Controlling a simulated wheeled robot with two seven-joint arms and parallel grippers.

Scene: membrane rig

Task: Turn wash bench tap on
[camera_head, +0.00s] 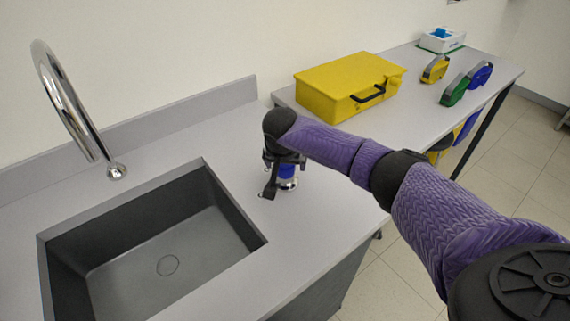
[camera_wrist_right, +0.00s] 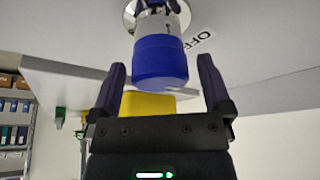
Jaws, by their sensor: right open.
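The wash bench tap has a blue knob (camera_wrist_right: 160,62) on a pale metal body with a round base. In the right wrist view the knob is between the two spread fingers of my right gripper (camera_wrist_right: 162,72), with space on both sides. In the head view my right gripper (camera_head: 271,178) is at the tap on the bench top and partly covers it; some of the blue knob (camera_head: 287,171) shows beside it. A label reading "OFF" (camera_wrist_right: 201,40) is on the bench beside the tap. A curved chrome spout (camera_head: 68,100) stands behind the sink. My left gripper is out of view.
A dark sink basin (camera_head: 168,238) is set into the grey bench top (camera_head: 310,232). On the adjoining table (camera_head: 415,100) are a yellow case (camera_head: 345,82), several coloured tape-like items and a white box (camera_head: 441,40). The bench's front right corner is clear.

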